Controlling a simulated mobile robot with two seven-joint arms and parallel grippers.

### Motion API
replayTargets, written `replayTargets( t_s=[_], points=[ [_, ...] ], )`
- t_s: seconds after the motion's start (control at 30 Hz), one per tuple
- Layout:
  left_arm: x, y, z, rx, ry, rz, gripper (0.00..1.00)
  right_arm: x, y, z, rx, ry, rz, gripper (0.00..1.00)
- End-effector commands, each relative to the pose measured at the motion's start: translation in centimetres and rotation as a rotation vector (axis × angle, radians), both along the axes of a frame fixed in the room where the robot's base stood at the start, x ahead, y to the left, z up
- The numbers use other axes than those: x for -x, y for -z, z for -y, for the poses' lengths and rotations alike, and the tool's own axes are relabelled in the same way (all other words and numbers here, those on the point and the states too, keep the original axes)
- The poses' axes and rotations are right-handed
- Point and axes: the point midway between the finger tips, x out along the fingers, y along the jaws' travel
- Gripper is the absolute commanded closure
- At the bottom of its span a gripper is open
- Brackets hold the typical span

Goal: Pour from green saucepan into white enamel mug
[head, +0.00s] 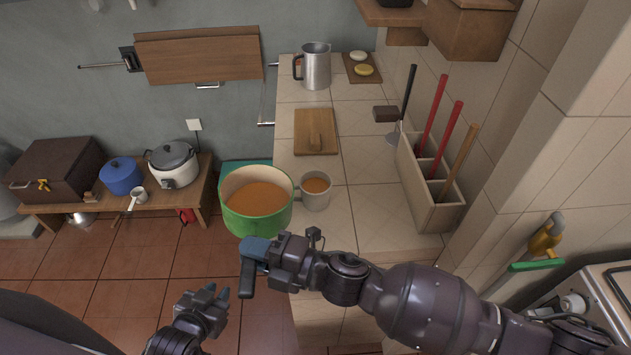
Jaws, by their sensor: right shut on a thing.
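The green saucepan (262,228) holds orange-brown liquid and looks close to level. It is beside the counter's left edge, over the floor. My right gripper (255,262) is shut at the saucepan's near side, on its handle, which is mostly hidden by the fingers. The white enamel mug (316,201) looks grey-white and stands upright on the counter, just right of the saucepan's rim. Orange-brown liquid shows inside the mug. I cannot tell whether pan and mug touch. My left gripper (217,293) is low over the floor, empty, its fingertips apart.
The tiled counter (375,215) is clear right of the mug. A cutting board (316,143), a metal pitcher (317,68) and a small board with round items (362,68) are farther back. A utensil box (420,200) stands at right. A low bench at left bears pots.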

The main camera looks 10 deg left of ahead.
Motion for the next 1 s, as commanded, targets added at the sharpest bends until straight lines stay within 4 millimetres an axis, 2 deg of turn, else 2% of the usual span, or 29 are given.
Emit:
replayTargets(
  t_s=[0.3,0.67,1.0],
  points=[
    [-0.1,0.1,0.0,0.0,0.0,0.005,0.77,2.2,4.0,-2.1,0.089,-0.002,0.097,1.0],
    [-0.6,-1.0,0.1,0.001,0.004,0.019,0.77,2.0,3.5,-2.0,0.087,-0.001,0.097,1.0],
    [-0.8,-3.4,0.1,0.001,0.004,0.023,0.77,2.0,1.0,-2.0,0.087,-0.001,0.096,1.0]
  ],
)
